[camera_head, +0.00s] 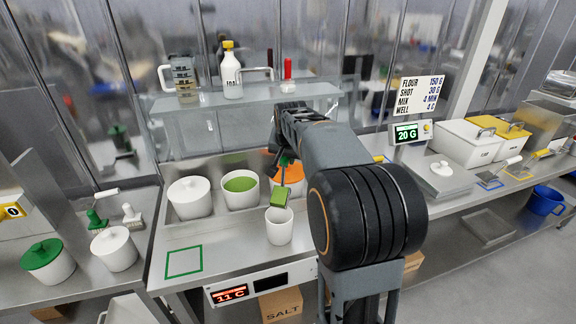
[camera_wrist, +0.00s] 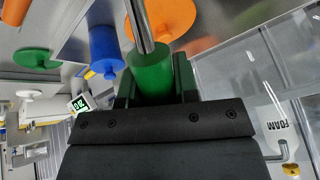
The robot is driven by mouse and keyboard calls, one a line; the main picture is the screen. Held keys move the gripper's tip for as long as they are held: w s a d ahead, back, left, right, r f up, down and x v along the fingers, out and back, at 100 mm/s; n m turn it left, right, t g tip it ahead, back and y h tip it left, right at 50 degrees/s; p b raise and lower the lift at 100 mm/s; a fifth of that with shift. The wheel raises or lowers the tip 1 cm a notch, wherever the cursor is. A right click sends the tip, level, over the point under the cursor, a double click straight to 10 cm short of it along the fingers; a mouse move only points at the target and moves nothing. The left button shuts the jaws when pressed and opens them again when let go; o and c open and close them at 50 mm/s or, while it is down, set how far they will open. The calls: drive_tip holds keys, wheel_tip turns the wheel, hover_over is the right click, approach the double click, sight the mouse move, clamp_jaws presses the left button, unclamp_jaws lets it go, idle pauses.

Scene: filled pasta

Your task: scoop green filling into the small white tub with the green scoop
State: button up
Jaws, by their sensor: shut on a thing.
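My gripper (camera_wrist: 152,88) is shut on the green handle of the scoop (camera_wrist: 151,70), whose metal shaft runs up out of the wrist view. In the head view the green scoop head (camera_head: 280,198) hangs tilted just above the small white tub (camera_head: 279,231), near its rim. Lighter green shows on the scoop head and looks like filling. The tub's inside is mostly hidden. The green filling (camera_head: 240,184) lies in a larger white container (camera_head: 241,200) to the left. My arm hides part of the area behind the scoop.
A white lidded container (camera_head: 190,198) stands left of the filling, and an orange-topped one (camera_head: 291,170) behind the scoop. A green square outline (camera_head: 184,262) marks clear counter at the front left. A shelf (camera_head: 250,100) with bottles runs behind. A scale display (camera_head: 406,133) reads 20 G.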

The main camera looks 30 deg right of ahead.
drive_tip(key=shift+s+a+r+t+h+b, duration=0.4)
drive_tip(key=shift+s+a+t+h+b, duration=0.15)
drive_tip(key=shift+b, duration=1.2)
drive_tip(key=s+a+r+t+h+b, duration=0.2)
drive_tip(key=s+a+t+h+b, duration=0.1)
drive_tip(key=b, duration=0.9)
drive_tip(key=shift+s+a+r+n+b, duration=0.3)
drive_tip(key=shift+s+a+n, duration=0.1)
drive_tip(key=shift+s+a, duration=0.1)
drive_tip(key=shift+s+t, duration=0.1)
drive_tip(key=shift+t, duration=0.25)
drive_tip(key=shift+r, duration=0.1)
